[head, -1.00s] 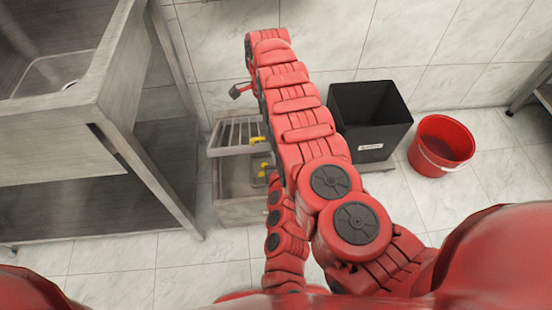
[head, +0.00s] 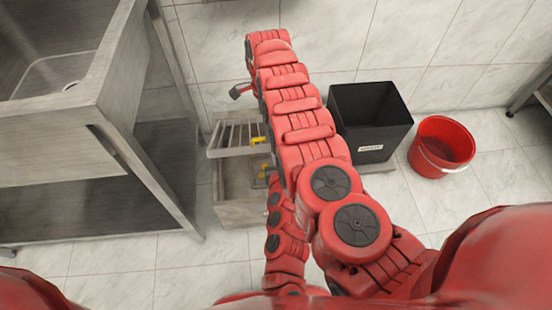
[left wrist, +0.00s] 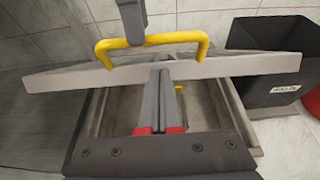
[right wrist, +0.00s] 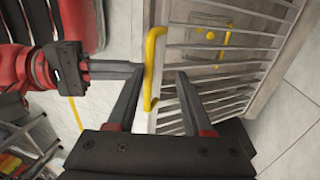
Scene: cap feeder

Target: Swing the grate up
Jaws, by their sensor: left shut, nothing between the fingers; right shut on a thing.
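The grate (head: 237,133) has pale bars and stands raised and tilted over an open grey box (head: 238,212) on the floor. Its yellow handle (left wrist: 150,43) is on the front bar; in the right wrist view the handle (right wrist: 152,68) lies between the fingers of my right gripper (right wrist: 157,80), which is shut on it. My left gripper (left wrist: 167,78) is shut and empty, with its tips close to the grate's front edge (left wrist: 230,67); I cannot tell if they touch. My arm hides the grate's right side in the head view.
A black bin (head: 371,120) and a red bucket (head: 441,146) stand right of the box. A steel sink table (head: 60,130) stands to the left, its leg near the box. A yellow part (right wrist: 222,38) shows through the bars. Tiled floor in front is free.

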